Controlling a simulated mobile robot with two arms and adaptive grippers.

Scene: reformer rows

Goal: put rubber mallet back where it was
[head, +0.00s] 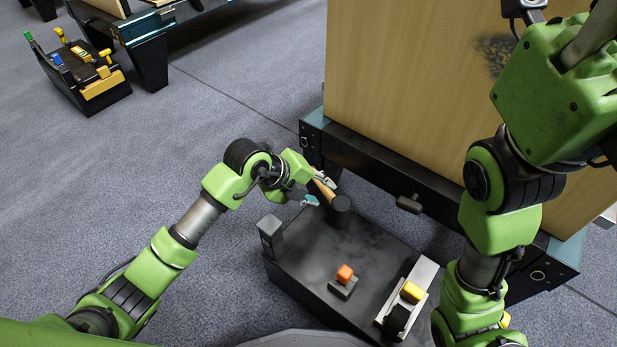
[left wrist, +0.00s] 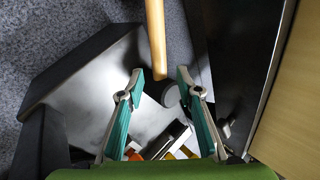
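The rubber mallet has a light wooden handle (head: 325,190) and a dark head (head: 341,206). In the head view the head is over the far end of a black box (head: 300,262), apparently touching its top. My left gripper (head: 319,191) is open at the handle, with its teal fingers apart. In the left wrist view the open left gripper (left wrist: 160,73) has a finger on each side of the lower handle (left wrist: 155,38), with gaps visible. The mallet head (left wrist: 168,95) shows between and below the fingertips. My right arm fills the right side of the head view; its gripper is not visible.
The box top also holds an orange block (head: 344,273), a grey upright piece (head: 270,232) and a silver tool with a yellow part (head: 411,292). A black frame with a wooden panel (head: 410,80) stands close behind. Another tool box (head: 85,75) is far left. Carpet left is clear.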

